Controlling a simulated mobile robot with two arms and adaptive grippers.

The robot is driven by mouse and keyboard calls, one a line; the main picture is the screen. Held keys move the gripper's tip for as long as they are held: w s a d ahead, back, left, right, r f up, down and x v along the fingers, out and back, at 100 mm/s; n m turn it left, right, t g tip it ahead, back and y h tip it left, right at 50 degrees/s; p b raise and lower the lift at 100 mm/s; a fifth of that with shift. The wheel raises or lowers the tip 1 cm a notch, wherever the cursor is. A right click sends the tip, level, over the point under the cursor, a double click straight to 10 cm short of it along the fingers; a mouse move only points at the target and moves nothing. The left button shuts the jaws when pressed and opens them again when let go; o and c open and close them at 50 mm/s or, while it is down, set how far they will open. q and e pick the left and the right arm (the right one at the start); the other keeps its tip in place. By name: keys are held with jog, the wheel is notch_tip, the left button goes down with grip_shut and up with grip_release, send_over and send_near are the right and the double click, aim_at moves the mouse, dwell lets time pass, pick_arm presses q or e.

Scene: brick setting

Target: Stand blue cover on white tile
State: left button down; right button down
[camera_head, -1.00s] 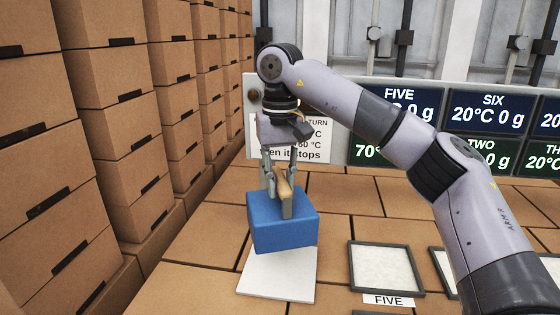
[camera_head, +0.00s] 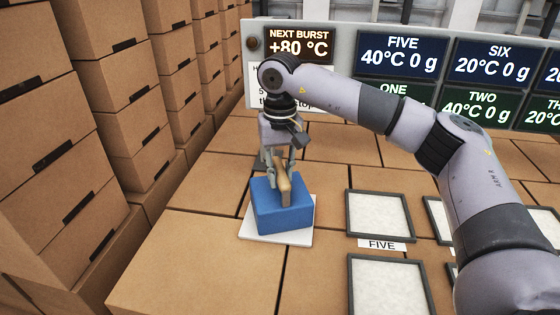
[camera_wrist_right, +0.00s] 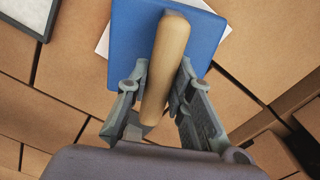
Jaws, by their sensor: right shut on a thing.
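The blue cover (camera_head: 284,219) is a blue block with a tan wooden handle on top. In the head view it is upright over the white tile (camera_head: 247,227), whose edges show around its base; whether it touches the tile I cannot tell. My right gripper (camera_head: 279,172) is shut on the handle from above. In the right wrist view the fingers (camera_wrist_right: 157,98) stand either side of the handle (camera_wrist_right: 163,65), with the blue cover (camera_wrist_right: 124,45) beneath and corners of the white tile (camera_wrist_right: 103,42) showing past it. My left gripper is not in view.
Framed pale pads (camera_head: 380,214) lie to the right on the brown tiled surface, by a label reading FIVE (camera_head: 381,244). A display panel (camera_head: 345,45) stands behind. Stacked brown boxes (camera_head: 110,100) fill the left side. The surface in front of the tile is clear.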

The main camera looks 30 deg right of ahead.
jog(key=shift+r, duration=0.25)
jog(key=c, duration=1.9)
grip_release()
jog(key=shift+f, duration=0.25)
jog(key=o, duration=0.5)
jog(key=shift+s+r, duration=0.1)
jog(key=shift+s, duration=0.05)
jog(key=shift+r, duration=0.2)
notch_tip(320, 180, up, 12)
jog(key=shift+f+b, duration=0.2)
jog(key=shift+b, duration=0.55)
